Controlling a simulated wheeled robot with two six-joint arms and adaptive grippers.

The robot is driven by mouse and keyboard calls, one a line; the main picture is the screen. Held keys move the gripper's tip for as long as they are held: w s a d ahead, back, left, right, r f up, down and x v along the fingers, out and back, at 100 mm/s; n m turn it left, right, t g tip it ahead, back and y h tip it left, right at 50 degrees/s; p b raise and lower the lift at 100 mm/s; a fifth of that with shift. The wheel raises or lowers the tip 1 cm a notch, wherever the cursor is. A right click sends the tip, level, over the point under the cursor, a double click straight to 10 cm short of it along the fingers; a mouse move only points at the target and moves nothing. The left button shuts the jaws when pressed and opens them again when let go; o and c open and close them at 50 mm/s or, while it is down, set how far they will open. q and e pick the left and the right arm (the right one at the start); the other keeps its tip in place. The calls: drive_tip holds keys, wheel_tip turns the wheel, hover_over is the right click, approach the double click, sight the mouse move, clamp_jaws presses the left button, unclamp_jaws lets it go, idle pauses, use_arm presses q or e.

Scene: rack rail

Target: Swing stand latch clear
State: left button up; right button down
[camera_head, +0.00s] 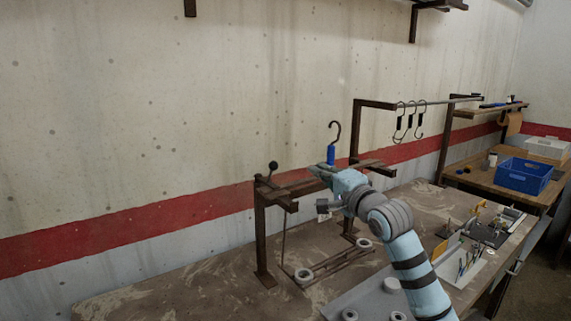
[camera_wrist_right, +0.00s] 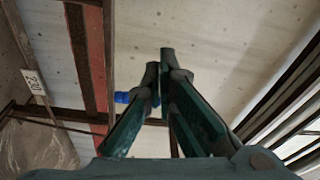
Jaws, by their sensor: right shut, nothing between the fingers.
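The brown metal stand (camera_head: 261,235) stands on the workbench near the wall. A lever with a dark ball knob (camera_head: 272,166) rises at its left end; I take it to be the latch. My right gripper (camera_head: 318,171) is over the stand's top, to the right of the knob and apart from it. In the right wrist view its fingers (camera_wrist_right: 160,72) are shut with nothing between them. A dark hook with a blue grip (camera_head: 331,155) stands upright just behind the gripper; its blue part (camera_wrist_right: 122,97) shows beside the fingers. My left gripper is out of view.
A rail (camera_head: 436,102) with several hanging hooks is behind on the right. A tray with tools (camera_head: 462,263) and a blue crate (camera_head: 524,176) are at right. The bench's left part is clear.

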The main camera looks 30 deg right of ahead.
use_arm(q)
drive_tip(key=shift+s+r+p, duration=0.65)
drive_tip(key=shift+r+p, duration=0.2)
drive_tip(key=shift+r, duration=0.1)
use_arm(e)
drive_tip(key=w+a, duration=0.4)
drive_tip(key=w, duration=0.3)
drive_tip(key=shift+a+r, duration=0.15)
drive_tip(key=shift+a, duration=0.15)
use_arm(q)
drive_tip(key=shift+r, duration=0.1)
use_arm(e)
drive_tip(key=shift+d, duration=0.1)
